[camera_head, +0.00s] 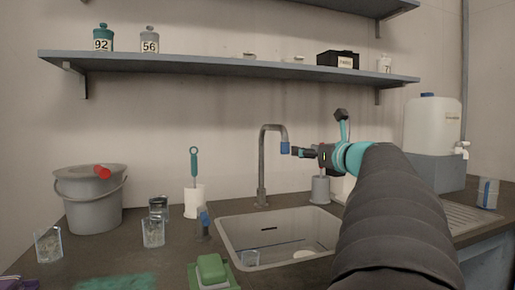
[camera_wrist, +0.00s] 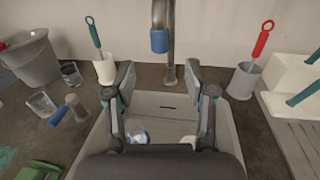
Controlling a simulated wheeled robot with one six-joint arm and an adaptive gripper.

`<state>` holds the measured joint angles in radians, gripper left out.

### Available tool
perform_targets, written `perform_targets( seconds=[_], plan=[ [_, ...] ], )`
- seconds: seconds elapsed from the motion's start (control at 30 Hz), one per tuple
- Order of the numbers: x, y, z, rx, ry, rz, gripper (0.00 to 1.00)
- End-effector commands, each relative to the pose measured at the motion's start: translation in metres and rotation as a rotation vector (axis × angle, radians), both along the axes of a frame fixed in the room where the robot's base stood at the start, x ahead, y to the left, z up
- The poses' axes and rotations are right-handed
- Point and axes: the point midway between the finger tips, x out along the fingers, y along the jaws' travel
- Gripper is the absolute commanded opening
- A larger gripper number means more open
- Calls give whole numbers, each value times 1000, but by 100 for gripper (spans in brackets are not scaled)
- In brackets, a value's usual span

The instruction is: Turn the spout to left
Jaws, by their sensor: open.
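The spout (camera_head: 262,160) is a grey gooseneck tap that rises behind the sink, with a blue tip at its outlet on the right in the head view. In the wrist view the spout (camera_wrist: 170,60) hangs at the top centre, its blue tip just beyond the fingertips. My gripper (camera_head: 297,151) is beside the blue tip, to its right in the head view. In the wrist view my gripper (camera_wrist: 160,72) has its two fingers spread apart, with nothing between them. Whether a finger touches the tip cannot be told.
The sink (camera_head: 228,237) lies below, holding a few glass items. A blue-handled tap lever (camera_head: 205,222) stands at the sink's left. A white brush holder (camera_head: 194,203), glass jars and a grey bucket (camera_head: 93,208) are further left. A grey brush holder (camera_wrist: 243,82) stands right. A shelf (camera_head: 230,70) runs above.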

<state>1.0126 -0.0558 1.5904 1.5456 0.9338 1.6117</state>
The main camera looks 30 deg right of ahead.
Motion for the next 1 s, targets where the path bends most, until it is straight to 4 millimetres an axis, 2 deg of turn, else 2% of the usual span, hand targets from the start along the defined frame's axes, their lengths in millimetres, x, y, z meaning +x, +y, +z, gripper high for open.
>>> perform_targets(
  seconds=[0.03, 0.3, 0.5, 0.7, 1.0],
  plan=[
    [11, 0, 0, 0, 1, 5, 55],
    [61, -4, 0, -1, 2, 4, 55],
    [90, -6, 0, -2, 2, 2, 55],
    [104, -7, 0, -3, 1, 1, 55],
    [106, -8, 0, -3, 1, 0, 55]
  ],
)
